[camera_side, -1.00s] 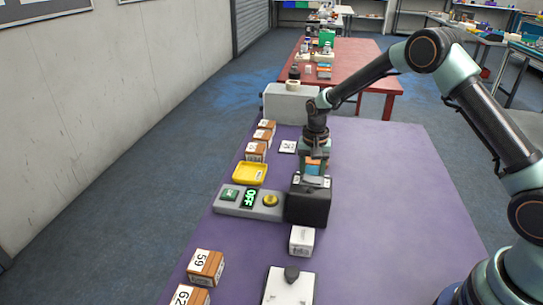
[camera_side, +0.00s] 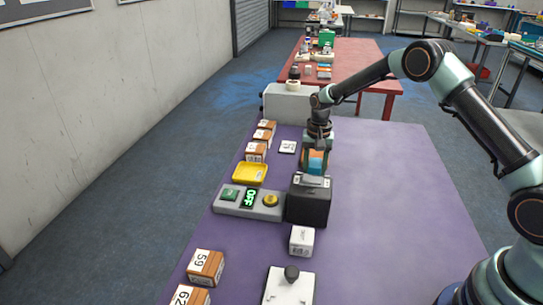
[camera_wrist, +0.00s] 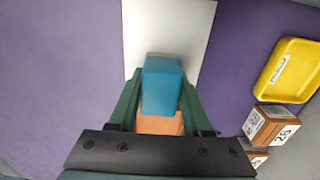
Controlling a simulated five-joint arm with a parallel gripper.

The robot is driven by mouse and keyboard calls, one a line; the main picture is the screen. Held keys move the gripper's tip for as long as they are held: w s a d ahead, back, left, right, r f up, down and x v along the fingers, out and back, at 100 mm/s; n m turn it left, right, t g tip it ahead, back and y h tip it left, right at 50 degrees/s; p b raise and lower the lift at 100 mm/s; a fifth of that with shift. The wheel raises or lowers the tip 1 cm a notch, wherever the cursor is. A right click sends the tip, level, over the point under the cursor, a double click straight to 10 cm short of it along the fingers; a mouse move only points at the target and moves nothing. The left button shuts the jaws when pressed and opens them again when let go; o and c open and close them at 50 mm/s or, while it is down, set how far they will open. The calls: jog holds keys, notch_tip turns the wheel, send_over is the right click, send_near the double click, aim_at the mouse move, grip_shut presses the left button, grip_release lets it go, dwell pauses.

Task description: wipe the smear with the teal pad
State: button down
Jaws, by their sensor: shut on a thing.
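My gripper (camera_wrist: 160,105) is shut on the teal pad (camera_wrist: 162,85), a teal block with an orange part (camera_wrist: 158,125) behind it, between green fingers. In the side view my gripper (camera_side: 316,160) is just behind the black box (camera_side: 308,207), with the orange and teal showing at its tip. In the wrist view the pad overlaps a pale panel (camera_wrist: 168,25). A faint greyish mark (camera_wrist: 164,54) shows at the pad's far edge; I cannot tell whether it is the smear or a shadow. Whether the pad touches the panel is unclear.
A yellow tray (camera_side: 249,173) and several labelled boxes (camera_side: 255,152) stand left of my gripper. A grey control panel (camera_side: 236,208) reading OFF adjoins the black box. A white box (camera_side: 302,240) stands in front. The purple table's right side (camera_side: 400,190) is clear.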

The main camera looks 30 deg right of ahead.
jog(key=shift+s+a, duration=1.95)
jog(key=shift+a, duration=0.05)
jog(key=shift+w+d, duration=2.65)
jog(key=shift+d, duration=0.05)
notch_tip(320, 180, up, 7)
jog(key=shift+r, duration=0.55)
jog(key=shift+r, duration=0.1)
jog(key=s+a+r+n, duration=0.3)
jog(key=s+r+n, duration=0.1)
jog(key=s, duration=0.6)
jog(key=s+a+r+n, duration=0.3)
jog(key=s+r+n, duration=0.2)
jog(key=s, duration=0.5)
jog(key=shift+a+r, duration=0.15)
jog(key=shift+a, duration=0.05)
